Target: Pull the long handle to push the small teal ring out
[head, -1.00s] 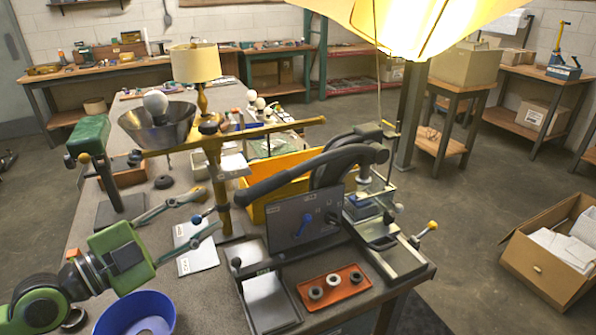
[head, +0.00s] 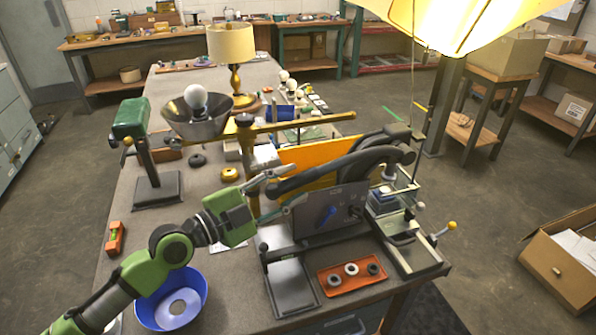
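The long handle (head: 325,172) is a thick black curved lever on the press at the bench's right side. It slopes down leftward from a raised black pivot. My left gripper (head: 291,188), green with grey fingers, is open at its free end. The handle's end lies between the two fingers in the picture; I cannot tell whether they touch it. The press has a grey panel (head: 345,207) with a blue lever below the handle. I cannot make out the small teal ring. My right gripper is not in view.
An orange tray (head: 333,289) with rings lies in front of the press. A blue bowl (head: 152,312) stands near my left arm.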

